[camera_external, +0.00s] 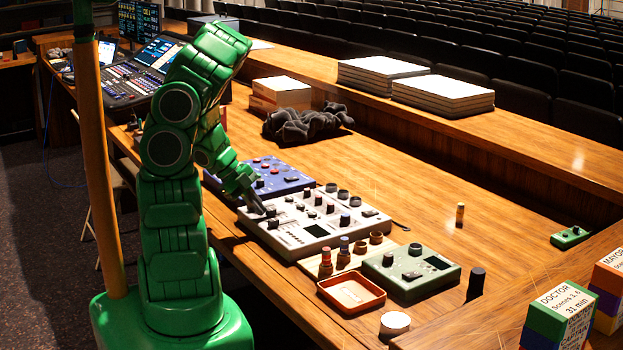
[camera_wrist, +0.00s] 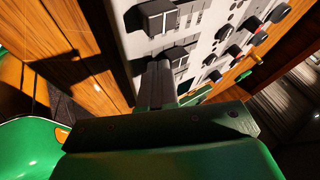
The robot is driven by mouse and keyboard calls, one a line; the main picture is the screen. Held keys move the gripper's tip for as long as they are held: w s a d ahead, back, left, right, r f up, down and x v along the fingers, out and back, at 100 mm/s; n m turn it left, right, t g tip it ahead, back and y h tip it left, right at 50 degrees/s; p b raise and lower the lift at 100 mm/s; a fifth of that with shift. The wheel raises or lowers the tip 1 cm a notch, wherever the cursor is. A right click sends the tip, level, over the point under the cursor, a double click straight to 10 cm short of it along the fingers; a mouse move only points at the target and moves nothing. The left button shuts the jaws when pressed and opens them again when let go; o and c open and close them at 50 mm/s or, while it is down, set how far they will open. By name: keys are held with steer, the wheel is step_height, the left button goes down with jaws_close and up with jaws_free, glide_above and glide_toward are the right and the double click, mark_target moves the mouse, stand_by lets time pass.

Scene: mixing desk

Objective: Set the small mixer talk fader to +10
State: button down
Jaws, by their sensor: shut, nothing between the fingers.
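The small mixer (camera_external: 318,228), taken to be the light grey box with black knobs, fader caps and a dark screen, lies on the wooden desk. In the wrist view its pale panel (camera_wrist: 208,45) fills the upper middle, with black fader caps (camera_wrist: 157,17) in dark slots. My gripper (camera_external: 258,208) is shut and empty, reaching down to the mixer's left end. In the wrist view the shut fingers (camera_wrist: 158,82) are close beside a fader cap (camera_wrist: 177,54); I cannot tell whether they touch. Labels are too small to read, so I cannot tell which is the talk fader.
A blue box with knobs (camera_external: 272,177) sits behind the mixer. A wooden block with several knobs and bottle-like pieces (camera_external: 343,262), a green box (camera_external: 411,273) and an orange tray (camera_external: 350,292) stand in front.

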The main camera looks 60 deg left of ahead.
mark_target(273, 209)
steer(key=shift+w, duration=2.15)
steer(key=shift+s, duration=0.5)
steer(key=s, duration=0.3)
steer(key=shift+s, duration=0.35)
steer(key=v, duration=0.9)
steer(key=shift+a+r, duration=0.2)
steer(key=shift+r, duration=0.15)
steer(key=shift+s, duration=0.1)
